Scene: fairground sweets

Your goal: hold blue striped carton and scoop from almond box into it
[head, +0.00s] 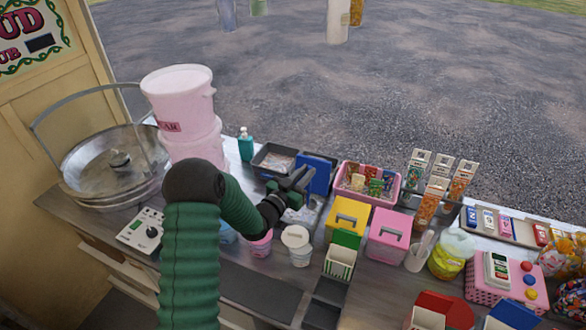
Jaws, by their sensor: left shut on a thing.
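A blue lid (318,178) stands raised over an open box (308,216) in the middle of the counter; the box's contents are mostly hidden by my gripper, so I cannot tell whether they are almonds. My left gripper (298,182) reaches in from the left and is shut on the lid's left side. A carton with a blue upright flap (514,314) is cut off at the bottom right edge; its stripes are hardly visible. No scoop can be clearly made out. My right gripper is not in view.
A yellow box (346,217) and a pink box (388,236) stand right of the open box. A green striped carton (340,262) and a red one (432,312) stand nearer.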

